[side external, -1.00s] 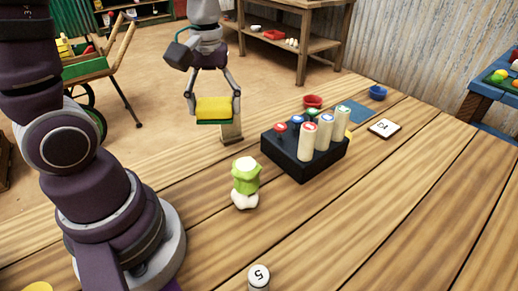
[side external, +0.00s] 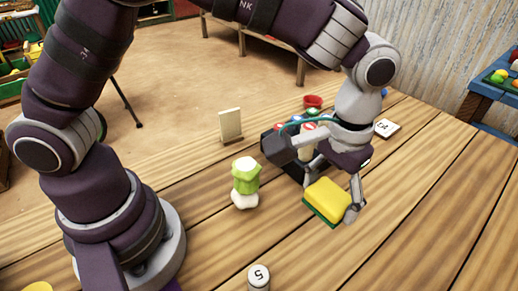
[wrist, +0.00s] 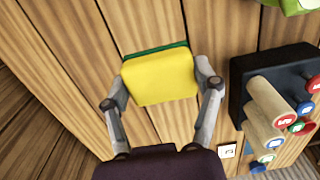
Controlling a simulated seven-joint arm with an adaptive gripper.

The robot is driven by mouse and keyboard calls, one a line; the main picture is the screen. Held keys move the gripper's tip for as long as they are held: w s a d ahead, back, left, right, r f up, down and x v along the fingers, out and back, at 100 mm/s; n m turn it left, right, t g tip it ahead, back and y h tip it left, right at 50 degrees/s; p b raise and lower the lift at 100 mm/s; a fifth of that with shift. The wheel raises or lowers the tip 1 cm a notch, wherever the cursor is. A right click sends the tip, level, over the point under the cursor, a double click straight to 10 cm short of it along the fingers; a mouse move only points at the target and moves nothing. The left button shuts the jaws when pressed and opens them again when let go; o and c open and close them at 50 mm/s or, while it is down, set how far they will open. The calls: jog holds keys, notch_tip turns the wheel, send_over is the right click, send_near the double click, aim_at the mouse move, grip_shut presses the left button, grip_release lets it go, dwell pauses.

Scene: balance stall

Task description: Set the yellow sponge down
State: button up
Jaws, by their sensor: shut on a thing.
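The yellow sponge (side external: 330,200) has a green underside. My gripper (side external: 330,190) is shut on it, gripping it by two opposite sides. In the side external view the sponge is tilted, in front of the black block. I cannot tell for sure whether its lower edge touches the table. In the wrist view the sponge (wrist: 158,77) sits between the two fingers (wrist: 160,85), with bare planks around it.
The black block with pegs (wrist: 240,95) stands close beside my gripper. A green and white stack (side external: 245,182) is left of the sponge. A numbered cylinder (side external: 259,277) stands at the front. The right front planks are clear.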

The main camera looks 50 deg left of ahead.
aim_at(314, 244)
notch_tip(314, 244, down, 10)
jog(key=shift+f, duration=0.2)
jog(key=shift+f, duration=0.15)
jog(key=o, duration=0.9)
jog(key=shift+o, duration=0.2)
